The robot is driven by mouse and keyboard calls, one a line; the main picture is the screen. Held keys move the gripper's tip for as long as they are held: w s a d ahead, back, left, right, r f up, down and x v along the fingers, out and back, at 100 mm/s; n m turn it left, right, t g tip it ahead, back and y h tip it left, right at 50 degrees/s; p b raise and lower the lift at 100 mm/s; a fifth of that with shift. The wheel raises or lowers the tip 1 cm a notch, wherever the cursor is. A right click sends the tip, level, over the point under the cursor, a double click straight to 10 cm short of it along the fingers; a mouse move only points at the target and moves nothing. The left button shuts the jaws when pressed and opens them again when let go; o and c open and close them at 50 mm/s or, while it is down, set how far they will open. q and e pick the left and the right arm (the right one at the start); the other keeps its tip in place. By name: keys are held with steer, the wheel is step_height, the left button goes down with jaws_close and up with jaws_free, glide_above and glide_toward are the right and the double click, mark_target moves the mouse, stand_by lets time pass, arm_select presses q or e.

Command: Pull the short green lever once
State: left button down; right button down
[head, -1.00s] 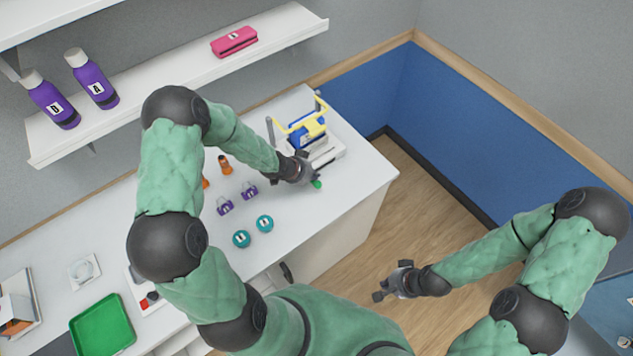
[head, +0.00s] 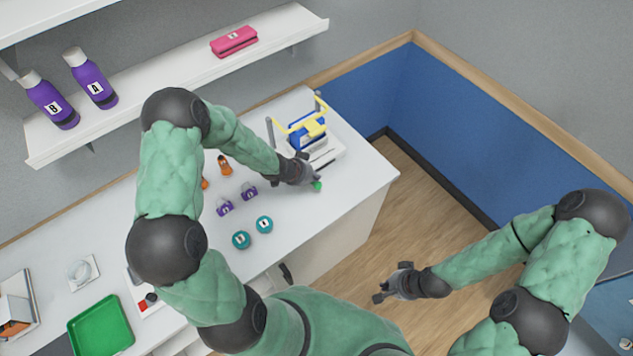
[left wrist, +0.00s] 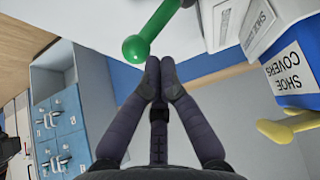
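The short green lever (left wrist: 150,30) has a round knob and shows at the top of the left wrist view. In the head view only its green knob (head: 317,186) shows, at the front of the white device (head: 326,157) on the counter. My left gripper (left wrist: 160,66) has its two dark fingertips together, with nothing visible between them. Its tips are just below and right of the knob in the wrist view; whether they touch it I cannot tell. In the head view my left gripper (head: 308,178) is right by the knob. My right gripper (head: 386,285) hangs over the floor, empty, its fingers apart.
A shoe covers box (left wrist: 290,70) and a yellow handle (left wrist: 288,129) are close on the right in the wrist view. Purple padlock-like items (head: 249,193), teal discs (head: 264,224) and orange items (head: 225,166) stand nearby. A green tray (head: 101,326) is at far left.

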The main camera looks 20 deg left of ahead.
mark_target(317, 187)
arm_select(q)
steer(key=shift+s+d+f+b, duration=0.2)
steer(key=shift+d+f+b, duration=0.1)
steer(key=shift+f+b, duration=0.4)
steer(key=shift+s+d+f+b, duration=0.25)
steer(key=shift+f+b, duration=0.2)
steer(key=shift+b, duration=0.5)
steer(key=shift+s+d+f+b, duration=0.15)
steer(key=shift+d+f+b, duration=0.2)
steer(key=shift+f+b, duration=0.35)
stand_by(2.5)
steer(key=shift+r, duration=0.1)
stand_by(0.4)
steer(key=shift+w+a+r+p, duration=0.25)
steer(key=shift+a+r+p, duration=0.15)
steer(key=shift+r+p, duration=0.55)
steer(key=shift+w+a+r+p, duration=0.25)
steer(key=shift+a+r+p, duration=0.25)
steer(key=shift+p, duration=0.85)
steer(key=shift+w+a+r+p, duration=0.3)
steer(key=shift+r+p, duration=0.55)
steer(key=shift+p, duration=0.3)
